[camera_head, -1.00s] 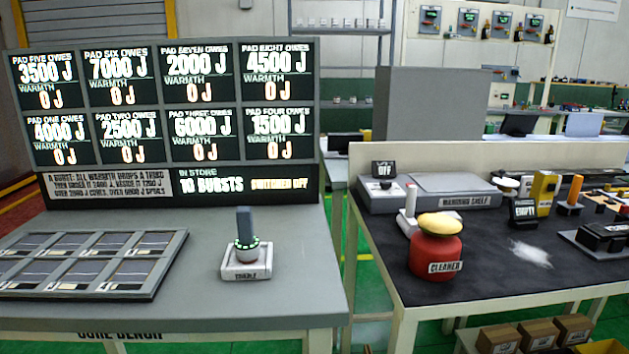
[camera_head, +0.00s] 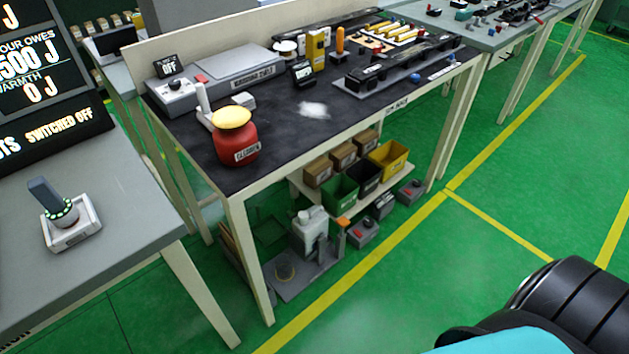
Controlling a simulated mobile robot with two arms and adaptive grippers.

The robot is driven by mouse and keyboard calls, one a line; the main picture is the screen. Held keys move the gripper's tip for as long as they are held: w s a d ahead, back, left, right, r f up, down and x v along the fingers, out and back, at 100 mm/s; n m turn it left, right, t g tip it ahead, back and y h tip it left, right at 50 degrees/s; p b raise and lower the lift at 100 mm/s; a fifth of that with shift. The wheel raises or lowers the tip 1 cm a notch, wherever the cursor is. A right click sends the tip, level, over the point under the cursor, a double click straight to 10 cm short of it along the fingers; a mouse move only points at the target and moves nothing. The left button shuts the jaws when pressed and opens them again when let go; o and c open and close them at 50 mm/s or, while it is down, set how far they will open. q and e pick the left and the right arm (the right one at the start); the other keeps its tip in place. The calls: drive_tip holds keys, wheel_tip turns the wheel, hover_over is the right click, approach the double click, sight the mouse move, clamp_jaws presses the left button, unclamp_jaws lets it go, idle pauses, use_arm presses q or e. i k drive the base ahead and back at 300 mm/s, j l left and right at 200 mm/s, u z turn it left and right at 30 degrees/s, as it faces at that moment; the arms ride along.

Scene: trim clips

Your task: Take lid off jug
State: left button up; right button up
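A red jug labelled "CLEANER" (camera_head: 234,146) stands upright near the front left corner of the dark-topped table. Its yellow lid (camera_head: 231,117) sits on top of it. No gripper fingers show in the head view. A dark and teal part at the lower right corner looks like part of my own arm, well away from the jug.
The jug's table (camera_head: 282,130) holds a grey warming shelf (camera_head: 238,66), a switch box (camera_head: 175,90) and a black rack (camera_head: 400,66). Left is a grey bench (camera_head: 110,215) with a handled device (camera_head: 66,212). Bins and boxes stand below. Green floor (camera_head: 400,270) is open at right.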

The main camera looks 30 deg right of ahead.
sight(303, 215)
drive_tip(key=z, duration=0.9)
drive_tip(key=i+l+u, duration=0.1)
drive_tip(key=l, duration=0.2)
drive_tip(key=i+l+u, duration=0.2)
drive_tip(key=l, duration=0.45)
drive_tip(key=i+l+u, duration=0.1)
drive_tip(key=i+l, duration=0.15)
drive_tip(key=l, duration=0.1)
